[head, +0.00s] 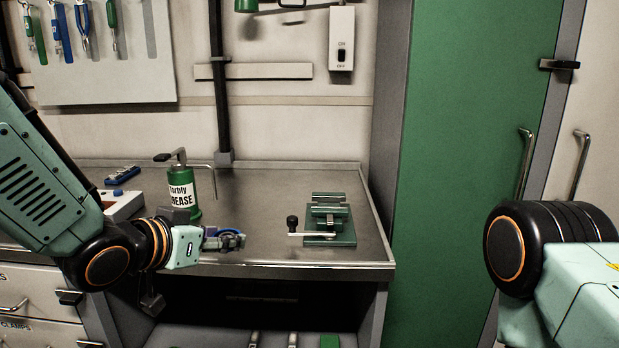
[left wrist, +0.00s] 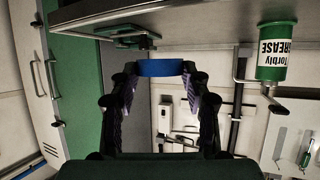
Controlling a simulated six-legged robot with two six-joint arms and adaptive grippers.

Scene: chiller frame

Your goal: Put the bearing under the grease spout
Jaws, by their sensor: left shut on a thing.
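The green grease can (head: 181,197) with a white label stands on the bench. Its thin spout (head: 202,167) runs out to the right from the top and bends down. My left gripper (head: 224,239) is at the bench's front edge, in front and to the right of the can, with the spout further back. It is shut on the blue bearing (left wrist: 160,68), held between the fingertips in the left wrist view. In the head view the fingers partly hide the bearing. The can also shows in the left wrist view (left wrist: 277,55). My right gripper is out of view.
A green vise-like fixture (head: 330,228) with a black-knobbed handle stands on the bench to the right. A pale box (head: 124,204) and a small blue item (head: 122,175) are left of the can. The bench (head: 258,205) is clear between can and fixture.

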